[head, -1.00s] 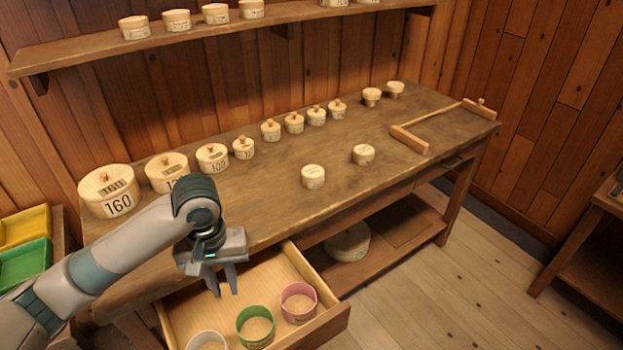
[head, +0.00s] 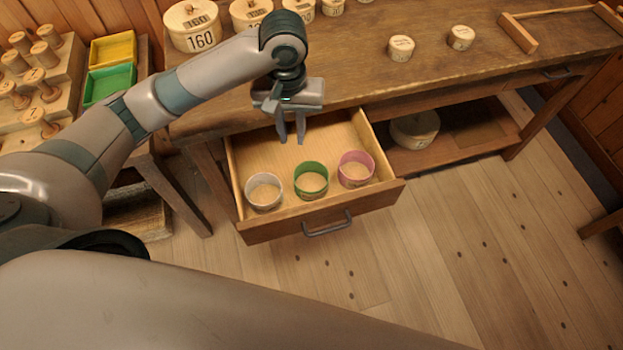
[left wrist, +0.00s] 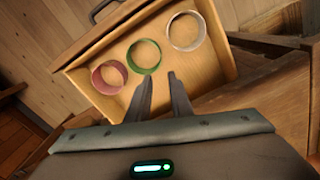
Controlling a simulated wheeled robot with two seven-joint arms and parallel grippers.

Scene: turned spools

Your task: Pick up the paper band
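Three ring-shaped bands stand in the open wooden drawer (head: 318,222): a white band (head: 264,191), a green band (head: 311,180) and a pink band (head: 356,169). In the left wrist view the pink band (left wrist: 109,77), green band (left wrist: 144,57) and white band (left wrist: 187,31) show from above, apart from each other. My left gripper (head: 292,140) points down over the back of the drawer, behind the green band, its fingers apart and empty. In the left wrist view its fingertips (left wrist: 159,77) lie just short of the green band. My right gripper is out of view.
The workbench (head: 430,85) above the drawer carries several round lidded boxes and a wooden frame (head: 520,30). A lower shelf holds a round box (head: 415,128). At left are a yellow tray (head: 113,48), a green tray (head: 109,84) and spools on a stand. Open floor lies in front.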

